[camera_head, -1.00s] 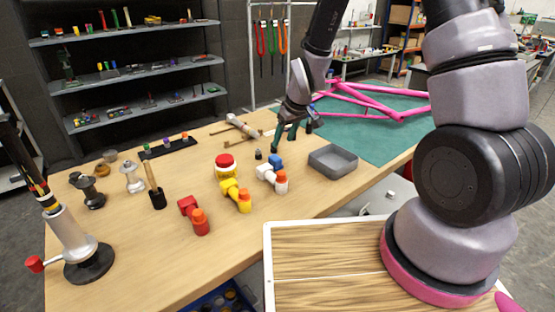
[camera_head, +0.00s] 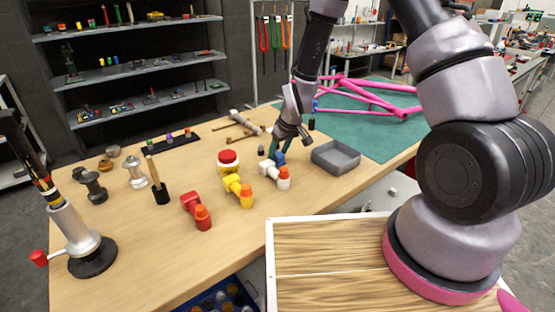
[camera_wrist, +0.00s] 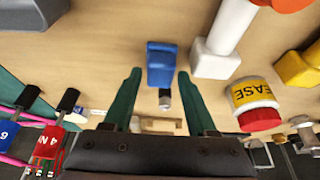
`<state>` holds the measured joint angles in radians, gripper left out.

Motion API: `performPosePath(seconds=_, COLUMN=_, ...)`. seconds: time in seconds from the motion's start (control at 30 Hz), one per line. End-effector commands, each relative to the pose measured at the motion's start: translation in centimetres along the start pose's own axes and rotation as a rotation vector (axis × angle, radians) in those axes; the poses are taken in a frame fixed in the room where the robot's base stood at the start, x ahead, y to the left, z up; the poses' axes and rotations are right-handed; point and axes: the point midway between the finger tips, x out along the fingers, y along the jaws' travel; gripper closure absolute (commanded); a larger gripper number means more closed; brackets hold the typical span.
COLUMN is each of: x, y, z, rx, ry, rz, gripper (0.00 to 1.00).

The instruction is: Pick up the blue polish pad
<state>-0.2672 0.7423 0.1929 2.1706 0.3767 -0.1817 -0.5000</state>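The blue polish pad (camera_head: 280,158) is a small blue block on the wooden table, behind the white tool with an orange end. In the wrist view the blue pad (camera_wrist: 161,63) lies straight ahead of my gripper, in line with the gap between the fingers. My gripper (camera_wrist: 159,75) has two green fingers, spread apart with nothing held. In the head view my gripper (camera_head: 277,147) is low over the table, right at the pad, and partly overlaps it. Whether the fingers touch the pad cannot be told.
The white tool (camera_head: 275,174) stands close to the pad. A small dark bottle (camera_wrist: 164,99) is beside it. A grey tray (camera_head: 335,157) sits to the right. A red-capped yellow grease jar (camera_head: 228,162) and yellow and red tools stand left. A pink frame (camera_head: 365,97) lies on a green mat.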

Motion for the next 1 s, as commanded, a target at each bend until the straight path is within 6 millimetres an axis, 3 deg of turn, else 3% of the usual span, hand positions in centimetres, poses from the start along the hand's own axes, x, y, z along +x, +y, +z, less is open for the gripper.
performPosePath(seconds=0.03, x=0.0, y=0.0, z=0.0, rx=0.000, ry=0.000, rz=0.000, gripper=0.58)
performPosePath(seconds=0.13, x=0.0, y=0.0, z=0.0, rx=0.000, ry=0.000, rz=0.000, gripper=0.96)
performPosePath(seconds=0.17, x=0.0, y=0.0, z=0.0, rx=0.000, ry=0.000, rz=0.000, gripper=1.00)
performPosePath(seconds=0.57, x=-0.8, y=0.0, z=-0.3, rx=-0.001, ry=0.002, rz=0.001, gripper=1.00)
performPosePath(seconds=1.0, x=-7.5, y=-0.1, z=-3.1, rx=-0.002, ry=0.003, rz=0.000, gripper=1.00)
